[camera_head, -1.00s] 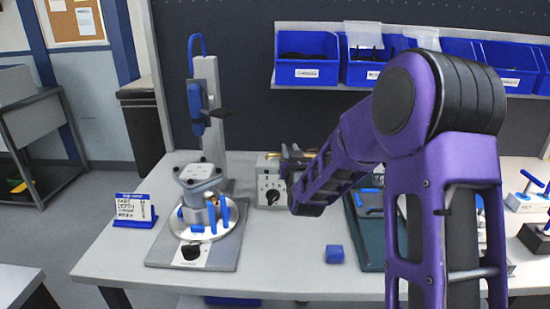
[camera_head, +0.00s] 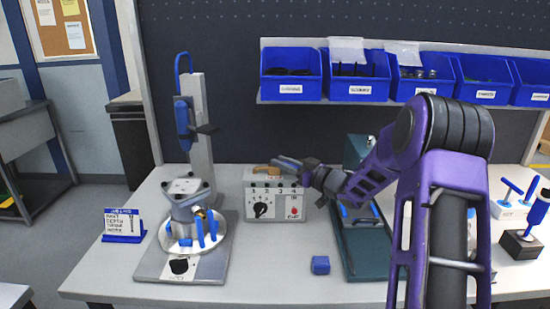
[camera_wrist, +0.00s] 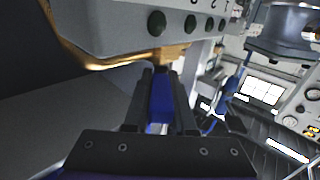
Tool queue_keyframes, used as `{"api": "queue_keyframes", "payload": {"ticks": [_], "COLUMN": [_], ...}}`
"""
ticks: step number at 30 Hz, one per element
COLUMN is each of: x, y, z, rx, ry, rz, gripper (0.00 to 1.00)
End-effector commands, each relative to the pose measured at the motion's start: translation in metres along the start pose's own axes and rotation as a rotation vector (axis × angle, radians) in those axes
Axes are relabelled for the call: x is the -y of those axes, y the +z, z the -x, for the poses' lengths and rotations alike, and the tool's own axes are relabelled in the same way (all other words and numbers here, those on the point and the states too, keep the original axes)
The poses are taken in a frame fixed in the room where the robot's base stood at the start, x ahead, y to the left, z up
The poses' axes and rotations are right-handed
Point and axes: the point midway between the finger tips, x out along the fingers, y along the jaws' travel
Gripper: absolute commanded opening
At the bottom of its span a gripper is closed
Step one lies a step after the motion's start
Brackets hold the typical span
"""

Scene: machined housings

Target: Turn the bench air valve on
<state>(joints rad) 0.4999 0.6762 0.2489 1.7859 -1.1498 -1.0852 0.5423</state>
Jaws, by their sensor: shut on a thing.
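The bench air valve shows as a brass body (camera_wrist: 172,54) with a blue lever (camera_wrist: 160,108) in the wrist view. A brass pipe (camera_wrist: 95,62) runs from it along the edge of the grey control box. My gripper (camera_wrist: 160,86) is shut on the blue lever, one dark finger on each side. In the head view my gripper (camera_head: 280,163) is at the top of the control box (camera_head: 276,194), beside the brass fitting (camera_head: 266,170). The lever is hidden there, and its angle to the pipe is unclear.
The box front has a black knob (camera_head: 261,210) and a red button (camera_head: 294,211). A press stand (camera_head: 202,140) with a round fixture is left. A blue block (camera_head: 320,265) and a green fixture (camera_head: 366,252) are right. Blue bins (camera_head: 375,85) hang behind.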

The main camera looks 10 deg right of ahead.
Motion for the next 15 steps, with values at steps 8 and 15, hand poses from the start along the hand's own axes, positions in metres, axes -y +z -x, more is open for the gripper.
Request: {"api": "queue_keyframes", "payload": {"ticks": [8, 15], "x": [-0.0090, -0.0101], "y": [-0.0005, -0.0004], "z": [0.0051, 0.0056], "rx": [0.000, -0.001], "ry": [-0.066, -0.078], "rz": [0.001, 0.002], "gripper": [0.00, 0.00]}}
